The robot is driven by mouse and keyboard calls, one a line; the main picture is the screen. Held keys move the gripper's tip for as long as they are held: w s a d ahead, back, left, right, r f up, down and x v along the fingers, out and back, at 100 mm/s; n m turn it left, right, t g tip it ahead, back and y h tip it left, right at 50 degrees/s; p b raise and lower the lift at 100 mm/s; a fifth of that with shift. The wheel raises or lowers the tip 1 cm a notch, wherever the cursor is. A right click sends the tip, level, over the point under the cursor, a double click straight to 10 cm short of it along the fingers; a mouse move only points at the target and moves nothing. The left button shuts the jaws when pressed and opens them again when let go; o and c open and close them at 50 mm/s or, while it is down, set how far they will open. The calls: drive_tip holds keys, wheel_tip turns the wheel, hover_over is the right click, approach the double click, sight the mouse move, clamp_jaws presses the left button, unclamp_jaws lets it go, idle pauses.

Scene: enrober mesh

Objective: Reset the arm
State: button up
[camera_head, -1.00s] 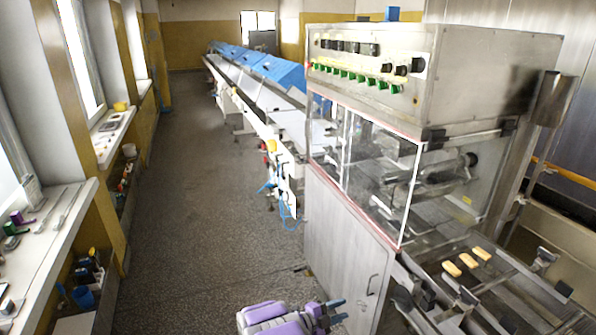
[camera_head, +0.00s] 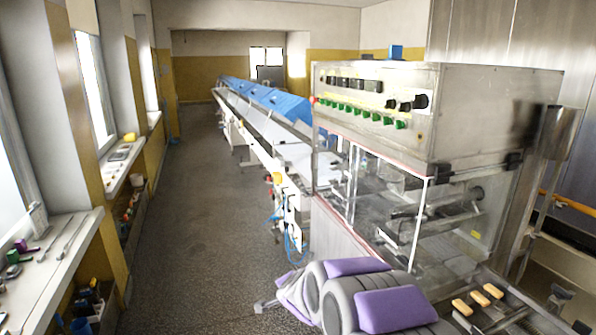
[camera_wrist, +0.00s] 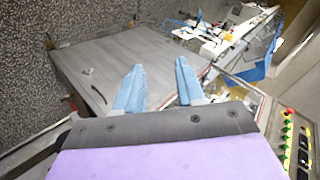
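My gripper (camera_wrist: 157,85) shows in the wrist view with two blue fingers spread apart and nothing between them. Beyond the fingers is the grey metal door (camera_wrist: 118,68) of the enrober machine, with a dark handle. In the head view my grey and purple arm rises at the bottom centre, in front of the machine's lower front. The gripper's fingers are not clear there. The enrober (camera_head: 430,120) is a steel box with clear panels and a row of green buttons.
Several light-brown bars (camera_head: 478,299) lie on the mesh at the bottom right. A long conveyor with blue covers (camera_head: 270,98) runs to the back. A window sill (camera_head: 50,250) with small items is on the left. The floor aisle (camera_head: 195,200) between is clear.

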drive_tip(key=s+d+r+n+g+y, duration=0.1)
drive_tip(key=s+r+n+g, duration=0.15)
drive_tip(key=s, duration=0.75)
drive_tip(key=s+d+r+n+g+y, duration=0.15)
drive_tip(key=s+r+n, duration=0.25)
drive_tip(key=s, duration=0.6)
drive_tip(key=s+d+n+g+h, duration=0.1)
drive_tip(key=s+d, duration=0.3)
drive_tip(key=s, duration=0.6)
drive_tip(key=s+d+n+g+h, duration=0.2)
drive_tip(key=s+d+g, duration=0.2)
drive_tip(key=s, duration=0.6)
drive_tip(key=s+d+n+g+h, duration=0.1)
drive_tip(key=s+d+g, duration=0.1)
drive_tip(key=s+d, duration=0.4)
drive_tip(key=s, duration=0.4)
drive_tip(key=shift+s+r, duration=0.2)
drive_tip(key=shift+r, duration=0.1)
